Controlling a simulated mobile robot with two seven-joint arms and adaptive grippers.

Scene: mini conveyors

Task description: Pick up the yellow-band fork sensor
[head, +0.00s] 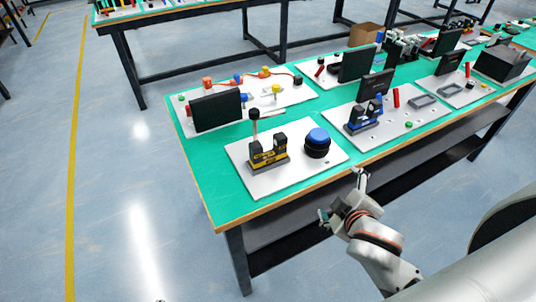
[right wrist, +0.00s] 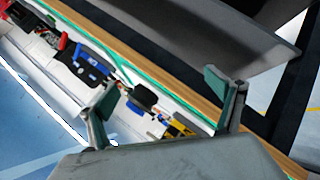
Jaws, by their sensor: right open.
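The yellow-band fork sensor (head: 268,152), dark with two upright prongs and a yellow band, stands upright on a white board (head: 288,184) near the front edge of the green table. In the right wrist view a yellow and black part (right wrist: 178,129), likely this sensor, shows between the fingers, partly hidden by the gripper body. My right gripper (head: 341,194) is open and empty, off the table's front edge, right of and nearer than the sensor. Its spread fingers also show in the right wrist view (right wrist: 165,92). My left gripper is not in view.
A blue-topped black button (head: 317,143) stands right of the sensor, and a dark-topped post (head: 254,125) behind it. A blue-band fork sensor (head: 363,118) stands on the board to the right. A black panel (head: 216,111) stands behind left. The wooden table edge (head: 290,191) lies between gripper and board.

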